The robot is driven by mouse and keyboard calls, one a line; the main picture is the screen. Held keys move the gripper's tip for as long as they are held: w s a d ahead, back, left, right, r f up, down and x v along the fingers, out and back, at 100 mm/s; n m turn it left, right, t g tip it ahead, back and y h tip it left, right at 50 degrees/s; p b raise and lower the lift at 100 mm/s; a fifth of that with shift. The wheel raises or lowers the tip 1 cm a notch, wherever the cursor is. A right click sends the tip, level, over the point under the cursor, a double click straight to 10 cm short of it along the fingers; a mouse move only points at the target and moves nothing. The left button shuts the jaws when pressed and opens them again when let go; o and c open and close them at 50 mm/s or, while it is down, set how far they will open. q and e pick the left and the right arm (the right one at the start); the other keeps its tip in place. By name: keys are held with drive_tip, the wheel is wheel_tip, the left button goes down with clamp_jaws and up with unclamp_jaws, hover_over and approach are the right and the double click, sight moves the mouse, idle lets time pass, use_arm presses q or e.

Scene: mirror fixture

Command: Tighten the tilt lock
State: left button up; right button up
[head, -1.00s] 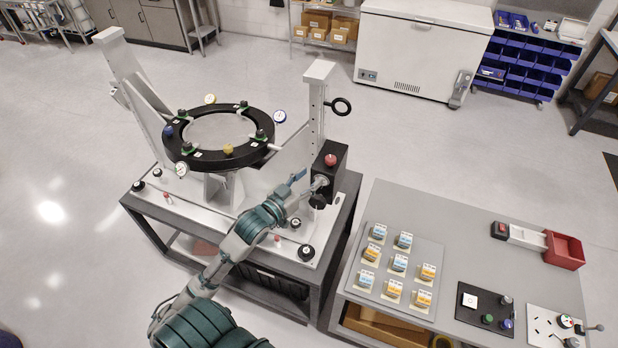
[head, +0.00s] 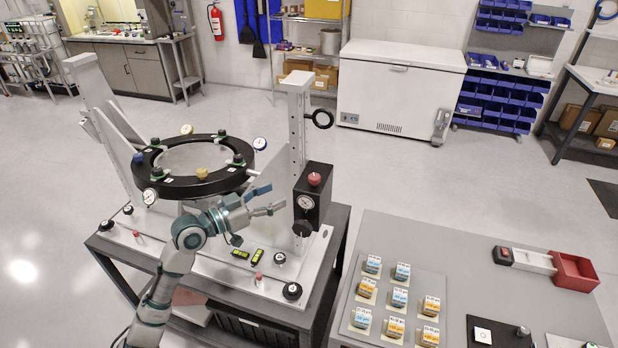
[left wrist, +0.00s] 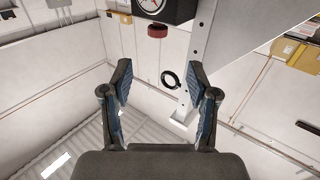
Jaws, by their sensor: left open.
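The mirror fixture's black ring (head: 160,187) sits between two pale uprights. Which part is the tilt lock is not marked. My left gripper (head: 267,199) is open and empty, left of the box and apart from it. In the left wrist view, the ring handle (left wrist: 170,79) shows beyond the open fingers (left wrist: 160,70). My right gripper is not in view.
The fixture stands on a dark-framed cart with a pale plate (head: 205,270) bearing small knobs. A grey table (head: 470,265) with labelled blocks (head: 400,297) and a red bin (head: 575,270) is at right. Open floor lies behind, before a white chest freezer (head: 400,95).

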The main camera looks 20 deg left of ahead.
sight(314, 176)
use_arm(q)
drive_tip(key=p+x, duration=0.2)
drive_tip(key=x, duration=1.1)
drive_tip(key=shift+d+p, duration=0.2)
drive_tip(key=shift+p, duration=0.1)
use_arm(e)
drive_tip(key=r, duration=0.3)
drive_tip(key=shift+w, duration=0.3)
use_arm(q)
drive_tip(key=shift+c, duration=0.3)
